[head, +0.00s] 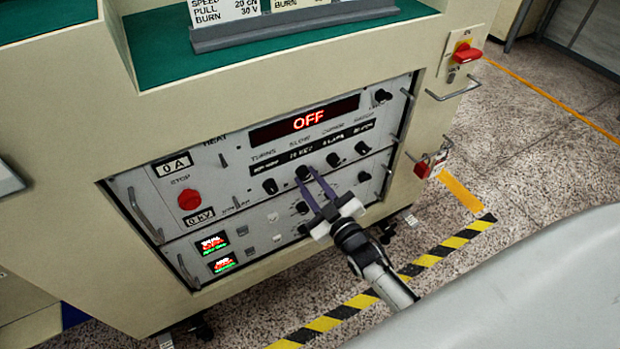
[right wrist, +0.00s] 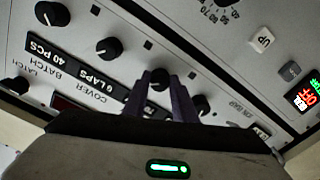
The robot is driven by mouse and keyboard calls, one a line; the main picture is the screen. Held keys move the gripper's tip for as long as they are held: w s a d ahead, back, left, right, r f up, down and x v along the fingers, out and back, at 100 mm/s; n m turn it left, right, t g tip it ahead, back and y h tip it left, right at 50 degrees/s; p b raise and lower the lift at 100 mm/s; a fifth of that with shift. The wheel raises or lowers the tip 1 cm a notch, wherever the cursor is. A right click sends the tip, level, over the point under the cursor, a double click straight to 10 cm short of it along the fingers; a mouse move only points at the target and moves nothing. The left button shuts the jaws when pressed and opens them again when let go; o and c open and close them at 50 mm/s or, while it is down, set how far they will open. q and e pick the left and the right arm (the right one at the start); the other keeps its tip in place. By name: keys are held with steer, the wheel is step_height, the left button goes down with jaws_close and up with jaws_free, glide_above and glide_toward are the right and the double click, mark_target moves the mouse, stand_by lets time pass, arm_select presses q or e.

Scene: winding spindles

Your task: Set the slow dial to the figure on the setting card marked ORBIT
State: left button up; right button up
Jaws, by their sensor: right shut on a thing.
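The slow dial (head: 302,171) is a small black knob, second from the left in the panel's upper row, under the label SLOW. My right gripper (head: 306,175) has its two purple fingers on either side of this knob, shut on it. The right wrist view shows the knob (right wrist: 160,79) between the fingertips, upside down. The small readout strip (head: 300,154) above the dial is too small to read surely. Setting cards (head: 224,9) stand in a grey holder at the top, cut off by the frame. No ORBIT heading is visible. My left gripper is out of view.
Similar knobs sit close by: the turns knob (head: 270,186), the cover knob (head: 333,160) and the batch knob (head: 362,148). A red display (head: 305,121) reads OFF. A red stop button (head: 190,199) is at the left. Metal handles (head: 145,215) stick out at the panel's sides.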

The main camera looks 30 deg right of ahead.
arm_select(q)
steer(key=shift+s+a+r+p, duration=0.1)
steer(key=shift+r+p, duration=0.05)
steer(key=shift+p, duration=0.2)
arm_select(e)
steer(key=shift+a+m, duration=0.1)
steer(key=shift+m, duration=2.1)
steer(key=o, duration=1)
steer(key=shift+o, duration=0.2)
arm_select(q)
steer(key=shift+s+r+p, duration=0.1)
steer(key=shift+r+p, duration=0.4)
steer(key=shift+p, duration=0.45)
arm_select(e)
steer(key=s, duration=1)
steer(key=shift+s+d, duration=0.15)
steer(key=shift+d, duration=0.05)
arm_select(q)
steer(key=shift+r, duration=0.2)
arm_select(e)
steer(key=shift+a, duration=0.1)
